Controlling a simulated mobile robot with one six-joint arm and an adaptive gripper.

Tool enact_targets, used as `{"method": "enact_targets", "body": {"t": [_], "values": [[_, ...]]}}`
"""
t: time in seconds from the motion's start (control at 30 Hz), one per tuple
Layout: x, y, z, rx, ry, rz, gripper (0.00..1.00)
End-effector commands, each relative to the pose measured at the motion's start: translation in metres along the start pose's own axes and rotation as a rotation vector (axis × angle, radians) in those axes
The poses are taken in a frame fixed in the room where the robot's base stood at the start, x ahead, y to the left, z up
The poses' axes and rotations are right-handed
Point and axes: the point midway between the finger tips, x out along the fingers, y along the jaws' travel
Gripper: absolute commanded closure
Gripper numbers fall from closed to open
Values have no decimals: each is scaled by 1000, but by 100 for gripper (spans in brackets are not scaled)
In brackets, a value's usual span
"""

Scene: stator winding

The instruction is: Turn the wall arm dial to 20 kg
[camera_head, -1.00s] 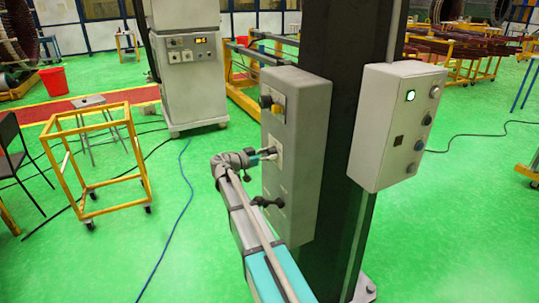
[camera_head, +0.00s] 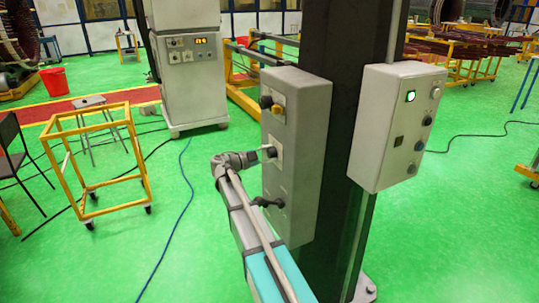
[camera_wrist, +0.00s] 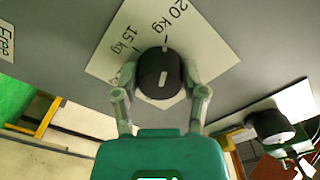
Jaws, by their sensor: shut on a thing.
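The wall arm dial (camera_wrist: 160,72) is a round black knob on a white plate (camera_wrist: 108,62) marked "15 kg" and "20 kg" in the wrist view. A white mark shows on its face, roughly in line with the tick near "20 kg"; I cannot tell its exact setting. My gripper (camera_wrist: 161,84) is shut on the dial, with one finger on each side of it. In the head view, my gripper (camera_head: 256,156) reaches the middle of the grey control box (camera_head: 308,165), where the dial (camera_head: 271,152) is partly visible.
Another black knob (camera_wrist: 270,127) sits on the same box at the right of the wrist view. A second box (camera_head: 385,130) with a lit green button is on the dark column (camera_head: 338,130). A yellow frame cart (camera_head: 147,165) stands on open green floor at left.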

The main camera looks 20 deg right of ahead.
Motion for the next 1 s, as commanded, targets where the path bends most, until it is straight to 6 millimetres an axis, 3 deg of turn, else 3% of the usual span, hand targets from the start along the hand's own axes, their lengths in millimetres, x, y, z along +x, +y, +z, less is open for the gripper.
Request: {"method": "enact_targets", "body": {"t": [0.47,0.5,0.67,1.0], "values": [[-1,2,0,27,-4,5,92],[-1,2,0,26,-4,5,43],[-1,1,0,26,-3,4,13],[0,0,0,24,-1,1,10]]}}
